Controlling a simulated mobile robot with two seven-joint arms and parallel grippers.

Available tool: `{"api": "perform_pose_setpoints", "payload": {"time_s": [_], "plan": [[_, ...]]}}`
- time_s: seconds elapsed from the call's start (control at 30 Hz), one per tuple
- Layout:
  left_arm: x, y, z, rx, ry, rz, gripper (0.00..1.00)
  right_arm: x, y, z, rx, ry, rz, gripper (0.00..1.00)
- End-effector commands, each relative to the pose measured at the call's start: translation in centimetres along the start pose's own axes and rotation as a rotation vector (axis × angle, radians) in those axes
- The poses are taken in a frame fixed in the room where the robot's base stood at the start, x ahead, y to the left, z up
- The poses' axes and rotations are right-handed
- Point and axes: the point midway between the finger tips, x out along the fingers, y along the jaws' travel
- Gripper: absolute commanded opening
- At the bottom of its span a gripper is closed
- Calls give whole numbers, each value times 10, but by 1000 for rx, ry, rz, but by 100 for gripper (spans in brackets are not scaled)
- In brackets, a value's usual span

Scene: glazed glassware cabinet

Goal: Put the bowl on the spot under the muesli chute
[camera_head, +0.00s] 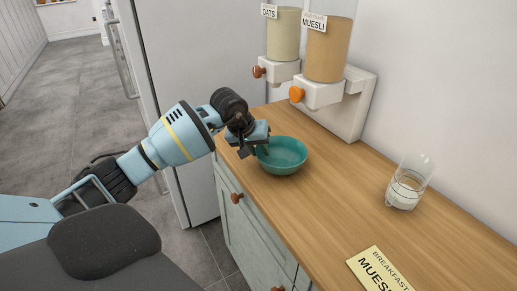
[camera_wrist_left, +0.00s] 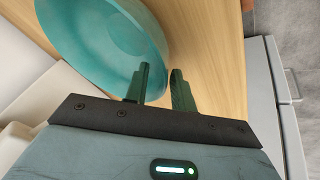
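The teal bowl (camera_head: 282,157) is upright at the counter's left edge, in front of the dispensers. It also fills the upper left of the left wrist view (camera_wrist_left: 95,45). My left gripper (camera_head: 254,147) is at the bowl's left rim. In the wrist view its two fingers (camera_wrist_left: 164,85) have a narrow gap, with the bowl's edge at or between the tips; whether they press on the wall is unclear. The muesli dispenser (camera_head: 328,52), with an orange knob (camera_head: 297,94), stands behind the bowl to the right. The counter spot beneath its chute looks empty. My right gripper is out of view.
The oats dispenser (camera_head: 283,35) stands left of the muesli one. A glass with white contents (camera_head: 405,187) stands at the right. A yellow breakfast card (camera_head: 379,272) lies at the front. The wooden counter (camera_head: 335,205) is clear between these. A fridge (camera_head: 195,75) is at the left.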

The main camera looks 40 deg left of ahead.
Motion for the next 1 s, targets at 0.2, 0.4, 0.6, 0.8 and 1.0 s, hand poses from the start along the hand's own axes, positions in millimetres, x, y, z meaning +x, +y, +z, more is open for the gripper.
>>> {"api": "perform_pose_setpoints", "payload": {"time_s": [0.2, 0.4, 0.6, 0.8, 1.0], "plan": [[0, 0, 0, 0, 0, 1, 25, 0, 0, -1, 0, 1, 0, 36], [-16, 0, -3, 1, 4, -1, 25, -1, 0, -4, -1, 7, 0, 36], [-54, 0, -3, 1, 5, -1, 25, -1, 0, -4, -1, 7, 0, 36], [-92, 0, -2, 1, 4, -1, 25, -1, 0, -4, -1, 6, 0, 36], [-116, 1, -2, 0, 1, 1, 25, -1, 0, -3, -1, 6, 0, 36]]}}
